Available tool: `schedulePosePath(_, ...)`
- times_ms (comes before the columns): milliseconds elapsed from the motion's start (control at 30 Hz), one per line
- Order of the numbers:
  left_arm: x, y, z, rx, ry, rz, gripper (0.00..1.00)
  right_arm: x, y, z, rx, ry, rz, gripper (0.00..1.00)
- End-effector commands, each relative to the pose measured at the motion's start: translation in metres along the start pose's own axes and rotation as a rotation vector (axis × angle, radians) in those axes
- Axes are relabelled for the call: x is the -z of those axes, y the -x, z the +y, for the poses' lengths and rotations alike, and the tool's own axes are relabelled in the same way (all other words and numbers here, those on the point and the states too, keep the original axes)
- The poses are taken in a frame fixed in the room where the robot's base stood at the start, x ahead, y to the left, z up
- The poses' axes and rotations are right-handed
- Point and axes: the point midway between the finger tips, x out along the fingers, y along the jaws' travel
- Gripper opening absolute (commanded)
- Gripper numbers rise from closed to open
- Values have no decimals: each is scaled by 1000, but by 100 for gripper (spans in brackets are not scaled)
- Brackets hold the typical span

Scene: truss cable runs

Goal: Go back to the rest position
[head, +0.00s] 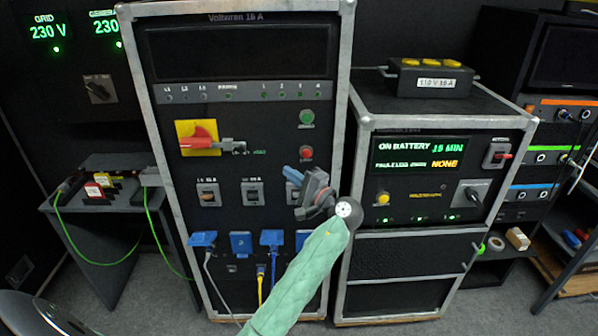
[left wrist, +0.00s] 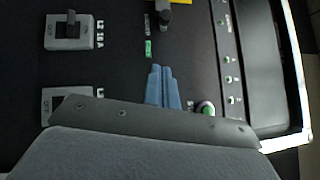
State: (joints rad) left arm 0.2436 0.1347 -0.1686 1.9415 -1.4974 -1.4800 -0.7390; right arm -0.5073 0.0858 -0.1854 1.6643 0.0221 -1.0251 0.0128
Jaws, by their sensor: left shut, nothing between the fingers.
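My left gripper (head: 294,174) is in front of the lower right part of the power cabinet (head: 232,128), at the end of my green-sleeved arm. Its blue fingers are closed together with nothing between them, as the left wrist view (left wrist: 162,88) also shows. The fingers cover part of a breaker row on the panel. Whether they touch the panel cannot be told. My right gripper is in neither view.
A red rotary handle (head: 198,140) on a yellow plate sticks out of the cabinet. Blue plugs (head: 203,239) with hanging cables sit low on it. A battery unit (head: 430,172) stands close on the right, with a black box (head: 430,80) on top. A small table (head: 105,202) is left.

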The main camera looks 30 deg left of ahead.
Motion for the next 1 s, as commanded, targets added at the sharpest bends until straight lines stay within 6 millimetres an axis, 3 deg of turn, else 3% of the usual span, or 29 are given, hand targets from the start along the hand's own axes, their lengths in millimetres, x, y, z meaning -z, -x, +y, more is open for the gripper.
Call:
schedulePosePath(267,0,0,0,0,11,0,0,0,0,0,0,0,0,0)
schedulePosePath(467,6,0,-2,9,121,30,0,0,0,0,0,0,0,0)
schedulePosePath(767,60,8,29,-155,358,260,0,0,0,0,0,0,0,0)
schedulePosePath(1000,123,38,81,-443,560,476,0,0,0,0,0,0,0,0)
